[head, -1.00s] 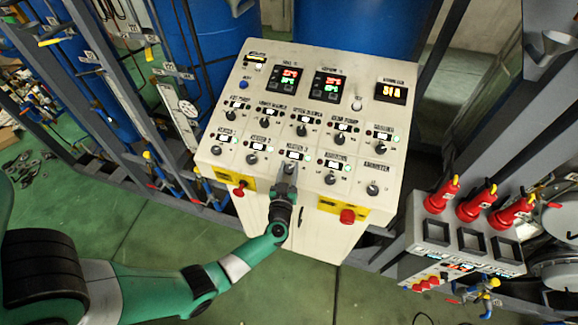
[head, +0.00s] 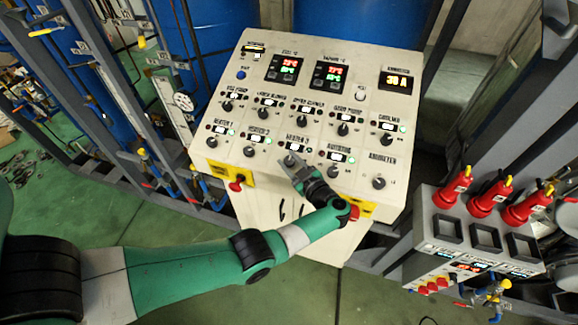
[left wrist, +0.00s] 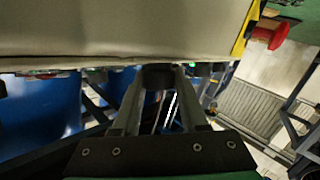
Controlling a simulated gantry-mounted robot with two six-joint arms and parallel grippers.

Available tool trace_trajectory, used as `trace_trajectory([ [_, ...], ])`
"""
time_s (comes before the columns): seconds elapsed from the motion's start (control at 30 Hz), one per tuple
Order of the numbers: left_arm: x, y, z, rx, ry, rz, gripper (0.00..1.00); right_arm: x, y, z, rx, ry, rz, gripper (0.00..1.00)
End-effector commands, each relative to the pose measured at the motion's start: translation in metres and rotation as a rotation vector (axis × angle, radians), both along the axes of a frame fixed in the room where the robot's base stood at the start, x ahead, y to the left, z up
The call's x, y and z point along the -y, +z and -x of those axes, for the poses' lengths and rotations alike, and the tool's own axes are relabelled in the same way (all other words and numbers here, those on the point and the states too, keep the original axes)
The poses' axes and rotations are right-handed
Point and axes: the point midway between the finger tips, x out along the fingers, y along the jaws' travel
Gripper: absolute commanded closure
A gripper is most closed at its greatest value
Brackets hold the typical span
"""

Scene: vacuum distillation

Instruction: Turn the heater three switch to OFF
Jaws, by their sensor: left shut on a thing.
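The white sloped control panel (head: 322,199) stands in the middle of the head view. The heater three switch is a dark rotary knob in its lower row, under the HEATER 3 label (head: 297,148). My left gripper (head: 291,162) is at this knob and covers most of it. In the left wrist view the two fingers (left wrist: 160,88) are closed around a dark round knob (left wrist: 158,76) at the panel face. The knob's pointer direction is hidden. My right gripper is not in view.
Neighbouring knobs are heater two (head: 249,151) and one beside a lit label (head: 333,171). A red button (head: 236,186) sits on a yellow plate at the lower left. Red-handled equipment (head: 487,195) stands at the right. The ammeter display (head: 398,82) is lit.

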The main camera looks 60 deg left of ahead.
Motion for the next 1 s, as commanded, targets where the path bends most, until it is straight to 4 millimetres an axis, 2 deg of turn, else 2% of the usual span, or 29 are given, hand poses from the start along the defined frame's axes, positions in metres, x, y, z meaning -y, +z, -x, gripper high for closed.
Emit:
trace_trajectory([
  [0.13,-0.0002,-0.0020,-0.0005,0.009,0.029,0.011,1.00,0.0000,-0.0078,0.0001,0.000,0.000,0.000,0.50],
  [0.6,-0.0004,-0.0011,0.0002,0.012,0.042,0.014,1.00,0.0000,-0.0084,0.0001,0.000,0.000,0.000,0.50],
  [0.63,-0.0005,-0.0010,0.0002,0.012,0.042,0.014,0.52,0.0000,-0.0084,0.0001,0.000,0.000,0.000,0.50],
  [0.7,-0.0005,-0.0009,0.0002,0.012,0.042,0.014,0.39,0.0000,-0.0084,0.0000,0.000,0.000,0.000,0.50],
  [0.77,-0.0005,-0.0008,0.0002,0.012,0.042,0.013,0.29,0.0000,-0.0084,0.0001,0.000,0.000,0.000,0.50],
  [1.0,-0.0004,-0.0005,0.0002,0.012,0.041,0.013,0.27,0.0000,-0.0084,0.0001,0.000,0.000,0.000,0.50],
])
